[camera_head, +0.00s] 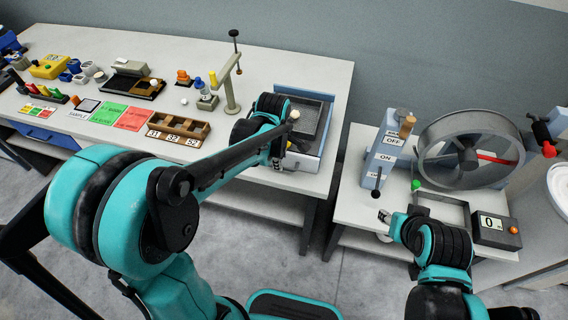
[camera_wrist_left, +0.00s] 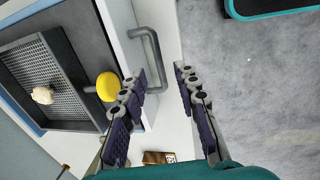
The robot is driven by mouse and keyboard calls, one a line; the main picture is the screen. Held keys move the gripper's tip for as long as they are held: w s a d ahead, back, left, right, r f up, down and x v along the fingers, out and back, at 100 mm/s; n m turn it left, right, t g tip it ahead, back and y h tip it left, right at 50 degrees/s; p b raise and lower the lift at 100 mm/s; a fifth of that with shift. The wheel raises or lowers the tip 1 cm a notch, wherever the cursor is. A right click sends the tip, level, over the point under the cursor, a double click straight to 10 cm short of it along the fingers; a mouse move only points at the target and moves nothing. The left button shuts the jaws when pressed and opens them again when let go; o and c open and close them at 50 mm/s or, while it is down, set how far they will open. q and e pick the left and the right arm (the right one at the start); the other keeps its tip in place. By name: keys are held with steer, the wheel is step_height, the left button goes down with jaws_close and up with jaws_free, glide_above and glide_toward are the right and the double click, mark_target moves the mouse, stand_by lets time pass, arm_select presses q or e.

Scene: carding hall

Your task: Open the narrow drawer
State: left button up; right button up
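A blue-grey box (camera_head: 327,128) with a dark mesh bed stands at the right end of the long table. In the left wrist view its pale front wall (camera_wrist_left: 122,22) carries a grey bar handle (camera_wrist_left: 150,48). I cannot tell whether this front is the narrow drawer. A blue drawer front (camera_head: 48,136) also shows under the table's left end. My left gripper (camera_head: 278,152) is at the box's front; in its wrist view the fingers (camera_wrist_left: 163,82) are apart, empty, with the handle just ahead and left. My right gripper (camera_head: 384,216) hangs by the right-hand table, its fingers too small to read.
A yellow knob (camera_wrist_left: 108,86) and a pale tuft (camera_wrist_left: 43,95) are at the mesh bed. A wooden compartment tray (camera_head: 178,128) and a beige stand (camera_head: 231,95) are left of the box. A drum machine (camera_head: 440,150) and scale (camera_head: 495,231) stand at right. Floor in front is clear.

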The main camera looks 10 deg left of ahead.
arm_select(q)
steer(key=shift+w+f+b, duration=0.25)
steer(key=shift+f+b, duration=0.1)
steer(key=shift+f, duration=0.85)
steer(key=shift+w+f+b, duration=0.25)
steer(key=shift+f+b, duration=0.05)
steer(key=shift+f, duration=0.85)
jaws_close()
